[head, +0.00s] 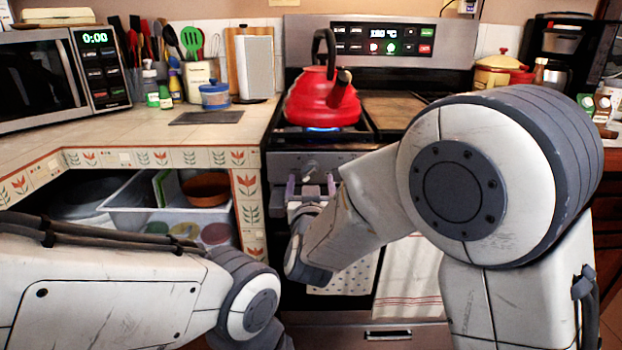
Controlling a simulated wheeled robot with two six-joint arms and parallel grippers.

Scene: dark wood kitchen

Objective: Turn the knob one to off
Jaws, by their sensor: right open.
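The stove (283,165) stands in the middle, with a knob (310,165) on the left of its front panel. My right gripper (311,184) is open in front of the panel, with its two purplish fingers just below and to either side of the knob. I cannot tell whether they touch it.
A tiled counter (150,133) borders the stove on the left, with an open shelf holding a clear bin (130,219) below. Towels (410,285) hang at the oven front. A yellow pot (494,72) and a coffee maker (553,45) stand at the right back.

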